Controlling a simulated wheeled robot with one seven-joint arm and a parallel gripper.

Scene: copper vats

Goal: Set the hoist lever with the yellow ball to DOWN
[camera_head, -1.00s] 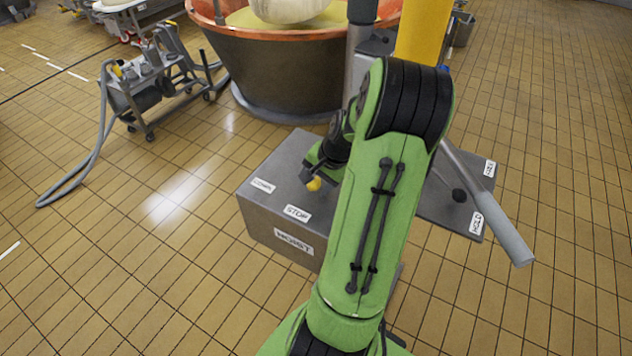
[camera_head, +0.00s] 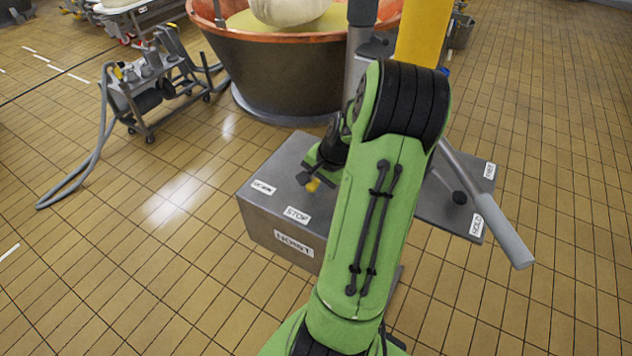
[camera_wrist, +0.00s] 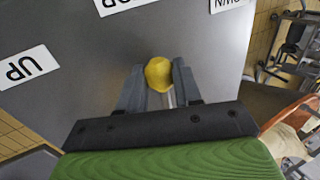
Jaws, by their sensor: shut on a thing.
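The yellow ball (camera_head: 313,185) of the hoist lever sits at my gripper (camera_head: 312,180), above the grey hoist box (camera_head: 262,222). In the wrist view the ball (camera_wrist: 159,73) is between the fingertips of my gripper (camera_wrist: 158,80), which is shut on it. A thin bit of the lever's rod (camera_wrist: 171,98) shows between the fingers; the rest is hidden. The box top has a DOWN label (camera_head: 263,187) at its left and a STOP label (camera_head: 297,214) nearer the middle. The UP label (camera_wrist: 28,67) shows in the wrist view. The ball is nearest STOP in the head view.
A copper vat (camera_head: 290,68) stands behind the box. To its right is a grey plate with a HOLD label (camera_head: 477,225) and a long lever with a grey handle (camera_head: 505,235). A hose cart (camera_head: 150,90) stands at the left. The floor at front left is clear.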

